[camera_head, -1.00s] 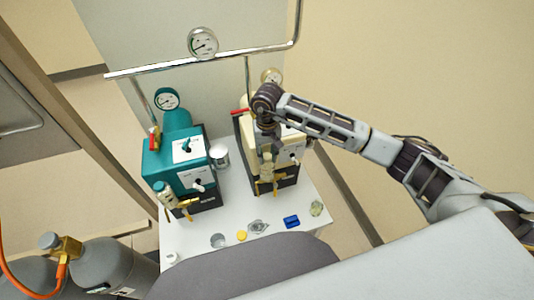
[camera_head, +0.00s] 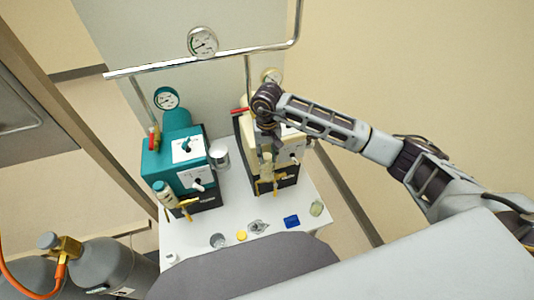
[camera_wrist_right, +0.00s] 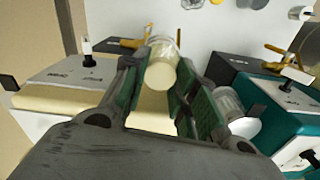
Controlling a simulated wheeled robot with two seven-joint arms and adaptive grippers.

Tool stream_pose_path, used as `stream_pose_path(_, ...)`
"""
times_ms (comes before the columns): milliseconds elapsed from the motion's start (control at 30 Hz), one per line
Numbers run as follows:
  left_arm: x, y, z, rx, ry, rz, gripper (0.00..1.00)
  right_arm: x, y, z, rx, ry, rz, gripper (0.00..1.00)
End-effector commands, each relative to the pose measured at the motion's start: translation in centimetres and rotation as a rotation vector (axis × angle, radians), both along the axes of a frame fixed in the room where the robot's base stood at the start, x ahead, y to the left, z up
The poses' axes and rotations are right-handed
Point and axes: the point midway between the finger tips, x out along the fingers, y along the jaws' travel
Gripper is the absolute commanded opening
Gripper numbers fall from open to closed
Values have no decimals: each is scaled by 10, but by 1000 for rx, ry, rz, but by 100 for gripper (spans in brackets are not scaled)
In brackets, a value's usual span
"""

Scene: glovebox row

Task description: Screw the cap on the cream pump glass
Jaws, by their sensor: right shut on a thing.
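The cream pump (camera_head: 285,160) stands at the back right of the white table, and its side shows in the right wrist view (camera_wrist_right: 60,98). The pump glass (camera_head: 266,168) is a small upright cylinder at its front, above a brass valve (camera_head: 268,186). My right gripper (camera_head: 266,140) reaches down over this glass. In the right wrist view my right gripper (camera_wrist_right: 165,88) has its fingers on both sides of a cream cap (camera_wrist_right: 155,108), with the glass (camera_wrist_right: 161,62) right beyond it. The fingers hide the seam, so I cannot tell how tight the cap sits. My left gripper is out of view.
A teal pump (camera_head: 175,160) with a similar glass (camera_head: 163,190) stands to the left. A metal can (camera_head: 219,157) stands between the pumps. A clear cup (camera_head: 218,240), yellow ring (camera_head: 241,236), metal clamp (camera_head: 258,227) and blue piece (camera_head: 291,222) lie at the table's front. A pipe (camera_head: 215,62) runs behind.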

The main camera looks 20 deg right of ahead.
Motion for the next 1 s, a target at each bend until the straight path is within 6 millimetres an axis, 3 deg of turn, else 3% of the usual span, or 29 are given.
stream_pose_path(167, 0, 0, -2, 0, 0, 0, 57, 0, 0, -1, 0, 0, 0, 21)
stream_pose_path(200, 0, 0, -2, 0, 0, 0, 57, 0, 0, -1, 0, 0, 0, 27)
stream_pose_path(433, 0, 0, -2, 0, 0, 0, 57, 0, 0, -1, 0, 0, 0, 0)
stream_pose_path(1000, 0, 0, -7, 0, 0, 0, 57, 1, 0, 0, 0, -2, -219, 0)
